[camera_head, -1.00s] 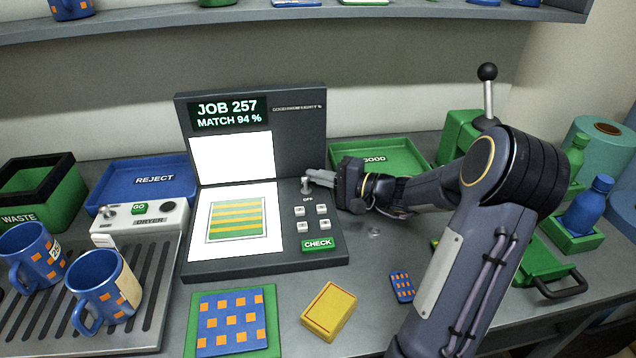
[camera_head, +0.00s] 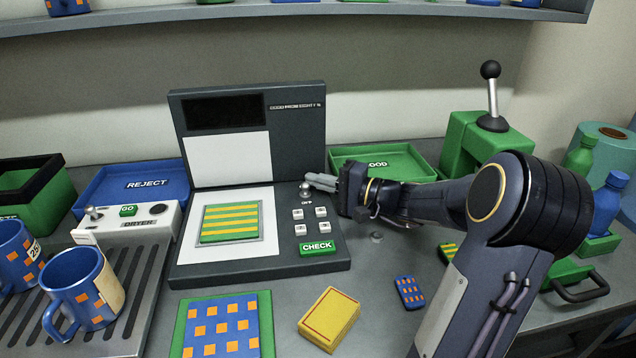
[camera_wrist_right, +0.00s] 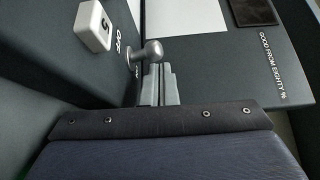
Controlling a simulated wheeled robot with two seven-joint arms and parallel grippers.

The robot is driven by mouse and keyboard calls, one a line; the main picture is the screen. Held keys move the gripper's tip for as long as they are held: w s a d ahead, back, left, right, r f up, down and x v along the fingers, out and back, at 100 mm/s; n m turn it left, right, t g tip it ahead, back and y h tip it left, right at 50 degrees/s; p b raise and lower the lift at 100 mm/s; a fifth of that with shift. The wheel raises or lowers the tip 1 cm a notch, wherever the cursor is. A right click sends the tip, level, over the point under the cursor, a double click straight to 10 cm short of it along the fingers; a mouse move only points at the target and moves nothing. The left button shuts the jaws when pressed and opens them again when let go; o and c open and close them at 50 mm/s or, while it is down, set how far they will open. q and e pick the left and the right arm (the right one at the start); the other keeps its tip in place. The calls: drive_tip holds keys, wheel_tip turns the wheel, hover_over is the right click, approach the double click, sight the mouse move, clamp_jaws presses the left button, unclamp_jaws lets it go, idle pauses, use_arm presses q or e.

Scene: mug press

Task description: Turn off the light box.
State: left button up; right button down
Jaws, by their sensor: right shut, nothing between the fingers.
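The light box (camera_head: 246,92) stands in the middle of the bench, with its display dark and its upper panel and lower plate unlit. A green and yellow striped square (camera_head: 230,222) lies on the lower plate. A small toggle switch (camera_head: 305,190) sits on the right side of its base, above several white buttons; its ball tip also shows in the right wrist view (camera_wrist_right: 152,50). My right gripper (camera_head: 322,183) is shut and empty, its fingertips right beside the toggle; whether they touch it is unclear. My left gripper is not in view.
A green CHECK button (camera_head: 318,248) is below the white buttons. A GOOD tray (camera_head: 420,165) is behind my right arm, and a REJECT tray (camera_head: 110,190) is at the left. A yellow box (camera_head: 329,318) and a blue patterned square (camera_head: 222,328) lie in front. Mugs (camera_head: 85,290) stand at the left.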

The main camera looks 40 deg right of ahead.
drive_tip(key=v, duration=0.7)
drive_tip(key=shift+s+d, duration=0.15)
drive_tip(key=shift+s, duration=0.25)
